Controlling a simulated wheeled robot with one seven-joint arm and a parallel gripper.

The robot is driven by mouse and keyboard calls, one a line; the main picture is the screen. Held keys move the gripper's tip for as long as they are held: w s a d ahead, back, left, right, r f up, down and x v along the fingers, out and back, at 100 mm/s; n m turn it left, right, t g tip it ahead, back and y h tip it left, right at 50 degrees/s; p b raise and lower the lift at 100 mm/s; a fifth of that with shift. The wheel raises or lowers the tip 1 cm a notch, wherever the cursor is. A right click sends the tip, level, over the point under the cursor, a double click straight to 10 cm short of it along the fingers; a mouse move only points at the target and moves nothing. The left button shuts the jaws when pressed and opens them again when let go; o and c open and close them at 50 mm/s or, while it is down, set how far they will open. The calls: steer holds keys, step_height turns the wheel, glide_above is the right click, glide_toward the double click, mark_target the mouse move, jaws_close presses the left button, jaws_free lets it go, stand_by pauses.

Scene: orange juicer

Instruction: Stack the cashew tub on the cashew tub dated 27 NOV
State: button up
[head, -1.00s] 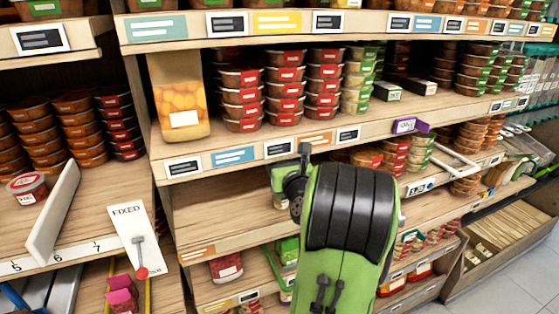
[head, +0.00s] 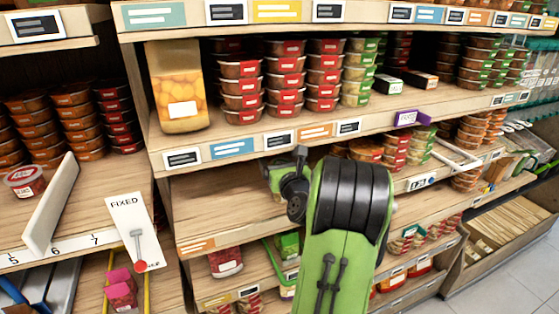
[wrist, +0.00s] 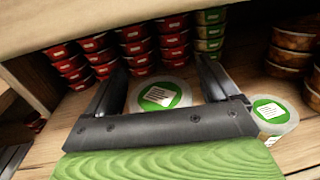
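In the wrist view, a clear round tub with a green label on its lid (wrist: 160,95) lies between the two fingers of my gripper (wrist: 163,82). The fingers are wide apart, with a narrow gap showing on each side of the tub. A second tub with a green label (wrist: 270,113) stands just right of the right finger. I cannot read a date on either lid, nor tell which is the one dated 27 NOV. In the head view my gripper is largely hidden behind my arm, inside the middle shelf (head: 215,205).
Stacks of red-labelled tubs (wrist: 134,45) and a green-labelled stack (wrist: 209,30) stand behind the fingers. Brown tubs (wrist: 291,48) are stacked at the right. The shelf above (wrist: 60,18) hangs close overhead. Bare shelf shows at the left in the head view.

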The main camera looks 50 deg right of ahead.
steer(key=shift+s+a+r, duration=0.1)
steer(key=shift+r, duration=0.15)
steer(key=b+v, duration=0.4)
steer(key=v, duration=0.7)
steer(key=w+a+f+n+g+y, duration=0.1)
steer(key=w+a+f+n+y, duration=0.15)
steer(key=a+n, duration=0.55)
steer(key=w+a+f+n+g+y, duration=0.1)
steer(key=w+a+n+y, duration=0.1)
steer(key=a+n+y, duration=0.4)
steer(key=w+a+f+n+g+y, duration=0.1)
steer(key=w+a+f+n+y, duration=0.15)
steer(key=a+n, duration=0.7)
steer(key=s+a+f+n+g, duration=0.1)
steer(key=s+a+n+g, duration=0.2)
steer(key=n, duration=0.7)
steer(key=s+a+f+n+g, duration=0.1)
steer(key=s+a+n+g, duration=0.1)
steer(key=s+a+n, duration=0.4)
steer(key=s+n, duration=0.4)
steer(key=s, duration=0.2)
steer(key=shift+s+a+g+p, duration=0.2)
steer(key=shift+a+g+p, duration=0.1)
steer(key=shift+a+g, duration=0.1)
